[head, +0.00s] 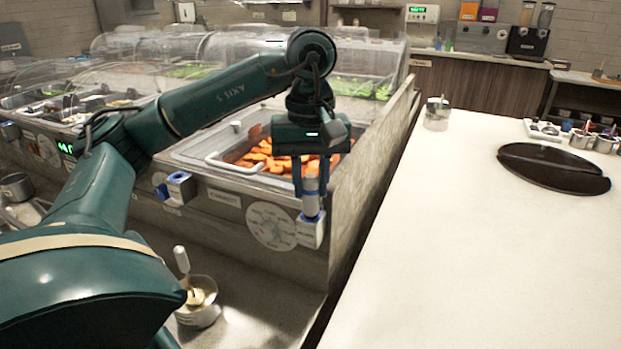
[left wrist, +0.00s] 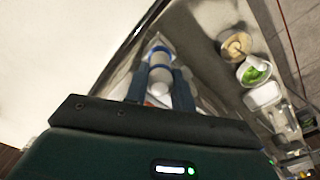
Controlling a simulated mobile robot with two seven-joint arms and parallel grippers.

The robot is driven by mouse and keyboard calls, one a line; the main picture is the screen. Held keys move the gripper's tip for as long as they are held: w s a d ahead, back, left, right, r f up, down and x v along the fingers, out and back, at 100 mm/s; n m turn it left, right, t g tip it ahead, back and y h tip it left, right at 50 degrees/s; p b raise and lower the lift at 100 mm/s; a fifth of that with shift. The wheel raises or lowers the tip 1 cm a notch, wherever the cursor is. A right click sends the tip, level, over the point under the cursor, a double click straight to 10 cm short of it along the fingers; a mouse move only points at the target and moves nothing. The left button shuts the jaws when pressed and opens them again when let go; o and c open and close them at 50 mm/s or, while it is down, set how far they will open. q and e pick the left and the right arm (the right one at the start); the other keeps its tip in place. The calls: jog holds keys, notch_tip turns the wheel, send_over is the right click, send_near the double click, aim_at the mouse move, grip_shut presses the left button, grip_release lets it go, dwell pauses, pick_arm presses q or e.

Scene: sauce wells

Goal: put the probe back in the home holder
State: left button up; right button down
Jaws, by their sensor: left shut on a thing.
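My left gripper (head: 311,188) points down at the front right of the carrot well and is shut on the probe (head: 311,204), a grey cylinder with blue bands. In the left wrist view the probe (left wrist: 160,72) shows between the two fingers. A white and blue holder (head: 310,231) on the counter front is directly below the probe. The probe's lower end meets or overlaps its top in the picture; I cannot tell whether it is inside. A second white and blue holder (head: 178,188) is further left on the same front. I cannot tell which is the home holder. My right gripper is out of view.
The well of orange carrot pieces (head: 262,155) has a white handle (head: 235,165) and a dial (head: 271,226) on its front. A stone side panel (head: 368,165) stands just right of the gripper. The white counter (head: 470,240) beyond is mostly clear. A cup (head: 198,314) sits low in front.

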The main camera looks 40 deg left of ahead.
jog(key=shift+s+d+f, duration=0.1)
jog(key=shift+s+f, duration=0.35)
pick_arm(q)
jog(key=o, duration=1.1)
jog(key=shift+c, duration=0.2)
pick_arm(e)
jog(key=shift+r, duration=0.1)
pick_arm(q)
jog(key=shift+w+r+p, duration=0.1)
jog(key=shift+r+p, duration=0.45)
jog(key=shift+r, duration=0.35)
notch_tip(320, 180, up, 5)
jog(key=p, duration=0.2)
jog(key=shift+p, duration=0.35)
notch_tip(320, 180, up, 6)
jog(key=p, duration=0.3)
jog(key=shift+r+p, duration=0.2)
jog(key=shift+p, duration=0.1)
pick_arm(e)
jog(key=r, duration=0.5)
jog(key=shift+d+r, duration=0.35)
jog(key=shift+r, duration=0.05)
